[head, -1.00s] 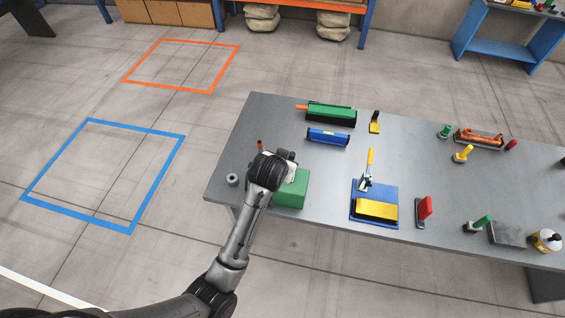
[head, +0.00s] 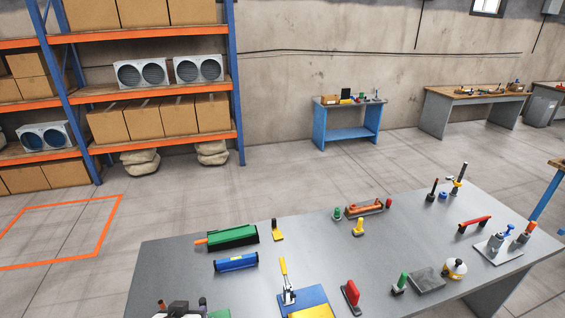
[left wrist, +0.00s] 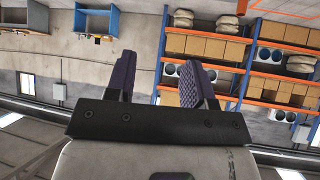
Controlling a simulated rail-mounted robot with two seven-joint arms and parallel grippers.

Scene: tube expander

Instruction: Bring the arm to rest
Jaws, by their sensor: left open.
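My left gripper (head: 182,308) shows only in part at the bottom edge of the head view, near the table's front left corner. In the left wrist view, the gripper's two dark padded fingers (left wrist: 157,75) stand apart with nothing between them. The gripper is open and empty. Most of my left arm is outside the head view. My right gripper is in neither view.
The grey table (head: 175,262) holds a green tool (head: 232,237), a blue tool (head: 236,262), a yellow-handled press (head: 286,280) and several other tools. Orange-and-blue shelving (head: 236,90) stands at the back left. An orange floor square (head: 108,220) is empty.

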